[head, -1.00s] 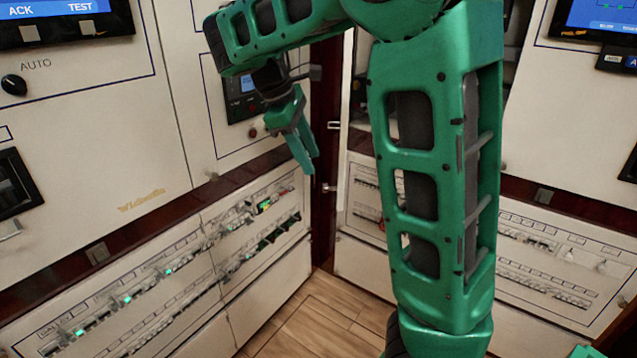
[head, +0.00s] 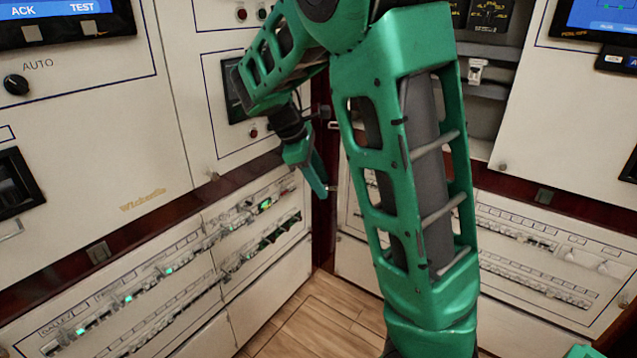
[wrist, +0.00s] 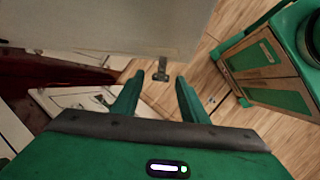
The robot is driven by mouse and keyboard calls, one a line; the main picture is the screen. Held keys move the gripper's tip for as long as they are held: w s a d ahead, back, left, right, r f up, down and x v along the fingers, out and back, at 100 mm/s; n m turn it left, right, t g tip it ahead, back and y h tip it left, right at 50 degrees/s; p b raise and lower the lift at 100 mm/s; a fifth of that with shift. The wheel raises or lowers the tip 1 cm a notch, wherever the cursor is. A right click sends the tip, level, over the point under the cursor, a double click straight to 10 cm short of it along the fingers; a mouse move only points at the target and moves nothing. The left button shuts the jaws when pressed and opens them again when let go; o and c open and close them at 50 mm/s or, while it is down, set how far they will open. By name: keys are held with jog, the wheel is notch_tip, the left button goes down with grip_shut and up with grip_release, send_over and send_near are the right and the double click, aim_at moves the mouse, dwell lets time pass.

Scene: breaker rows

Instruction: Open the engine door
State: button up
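In the wrist view a pale flat panel (wrist: 110,22), which looks like the engine door, stands out over the floor. A small dark latch (wrist: 161,70) sits at its lower edge, just beyond the fingertips. My gripper (wrist: 158,88) is open, with nothing visible between its fingers. In the head view my gripper (head: 318,188) hangs, fingers down, at the corner between the left and right cabinets. An open compartment (head: 488,105) with dark equipment shows right of my arm. My arm hides most of the door there, so its angle is unclear.
The left cabinet (head: 120,150) has a breaker row (head: 170,270) low down. Another breaker row (head: 545,250) is at the lower right. Wooden floor (head: 318,325) lies open between them. My green base shows at the right of the wrist view.

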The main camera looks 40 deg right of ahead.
jog(key=shift+d+f, duration=0.15)
jog(key=shift+f, duration=0.1)
grip_shut()
jog(key=shift+w+r, duration=0.1)
dwell(1.2)
